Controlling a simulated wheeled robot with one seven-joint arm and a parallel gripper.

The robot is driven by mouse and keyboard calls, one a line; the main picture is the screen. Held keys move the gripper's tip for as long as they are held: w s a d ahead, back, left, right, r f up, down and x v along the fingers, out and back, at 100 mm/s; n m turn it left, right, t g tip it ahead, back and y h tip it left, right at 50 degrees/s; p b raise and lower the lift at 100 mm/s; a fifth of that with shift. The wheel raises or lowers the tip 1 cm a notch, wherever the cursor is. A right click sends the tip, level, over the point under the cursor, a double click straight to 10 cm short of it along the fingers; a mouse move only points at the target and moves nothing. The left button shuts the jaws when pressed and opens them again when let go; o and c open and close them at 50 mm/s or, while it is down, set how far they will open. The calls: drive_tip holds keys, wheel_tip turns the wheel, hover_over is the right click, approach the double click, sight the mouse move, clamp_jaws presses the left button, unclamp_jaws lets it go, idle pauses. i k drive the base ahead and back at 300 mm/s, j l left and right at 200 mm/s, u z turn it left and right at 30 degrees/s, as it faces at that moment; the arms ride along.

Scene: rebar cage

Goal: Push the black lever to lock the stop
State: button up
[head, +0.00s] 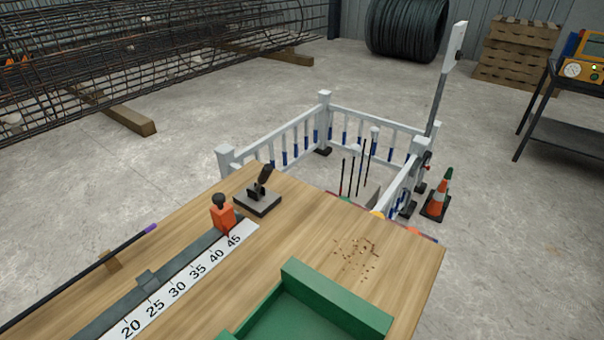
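A black lever (265,174) stands tilted up to the right on a dark square base plate (257,204) near the far edge of the wooden table. An orange stop (222,216) with a dark knob on top sits on the grey rail, beside the 45 end of the white ruler (190,278). The lever's base is apart from the stop, just beyond it to the right. My gripper is not in view.
A green tray (338,296) is at the table's front. A thin dark rod (85,268) with a purple tip lies at left. Brown crumbs (358,252) lie at right. White railings (297,135), an orange cone (437,203) and a rebar cage (150,50) stand beyond the table.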

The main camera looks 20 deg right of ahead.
sight(267, 170)
drive_tip(key=i+l+u, duration=0.1)
drive_tip(key=l+u, duration=0.2)
drive_tip(key=l, duration=1)
drive_tip(key=l+u, duration=0.25)
drive_tip(key=l, duration=1.1)
drive_tip(key=i+l+u, duration=0.1)
drive_tip(key=l, duration=0.3)
drive_tip(key=i+l+u, duration=0.15)
drive_tip(key=l, duration=0.25)
drive_tip(key=i+l+u, duration=0.1)
drive_tip(key=l, duration=0.3)
drive_tip(key=i+l+u, duration=0.1)
drive_tip(key=i+l, duration=0.15)
drive_tip(key=l, duration=0.2)
drive_tip(key=i+l+u, duration=0.1)
drive_tip(key=i+l, duration=0.4)
